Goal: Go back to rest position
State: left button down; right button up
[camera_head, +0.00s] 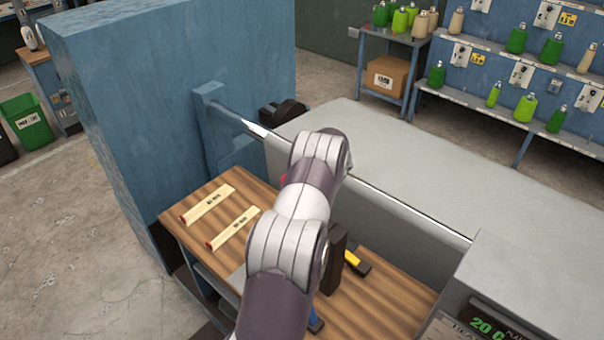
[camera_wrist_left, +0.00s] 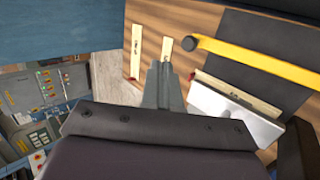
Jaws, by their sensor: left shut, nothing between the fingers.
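My left arm rises from the bottom of the head view across the wooden bench, and its own links hide its gripper there. In the left wrist view my left gripper (camera_wrist_left: 165,68) points toward the wooden bench, its narrow grey fingers together and holding nothing. Its tips appear just below the end of a pale labelled strip (camera_wrist_left: 168,46); I cannot tell the height between them. My right gripper is in neither view.
Two labelled strips (camera_head: 208,204) (camera_head: 233,229) lie on the bench (camera_head: 385,305). A yellow-handled tool (camera_head: 355,262) lies near my arm. A blue wall (camera_head: 170,85) stands behind, and a large grey machine (camera_head: 420,165) fills the right. Bottle shelves (camera_head: 520,110) stand farther back.

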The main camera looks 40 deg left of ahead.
pick_arm(q)
jog(key=shift+d, duration=0.1)
dwell(0.3)
jog(key=w+d+r+m+t+h+b, duration=0.1)
jog(key=w+d+r+m+t+b, duration=0.15)
jog(key=d+m, duration=0.5)
jog(key=w+d+r+m+t+h+b, duration=0.1)
jog(key=w+d+m+t+h+b, duration=0.2)
jog(key=d+m, duration=0.4)
jog(key=s+d+m+t+h+b, duration=0.1)
jog(key=s+d+m+h+b, duration=0.2)
jog(key=d+m, duration=0.8)
jog(key=s+d+f+m+g+b, duration=0.1)
jog(key=s+d+f+m+g, duration=0.1)
jog(key=s, duration=0.6)
jog(key=s+d+f+m+g+h+b, duration=0.1)
jog(key=s+d+f+m+g, duration=0.1)
jog(key=s+d+m, duration=0.3)
jog(key=s+d+f+m+g+b, duration=0.1)
jog(key=s+d, duration=0.4)
jog(key=s, duration=0.6)
jog(key=f+m+g, duration=0.1)
jog(key=m, duration=0.1)
jog(key=shift+s+d+m+h, duration=0.3)
jog(key=shift+s+m, duration=0.05)
jog(key=shift+s, duration=0.05)
jog(key=shift+f, duration=0.1)
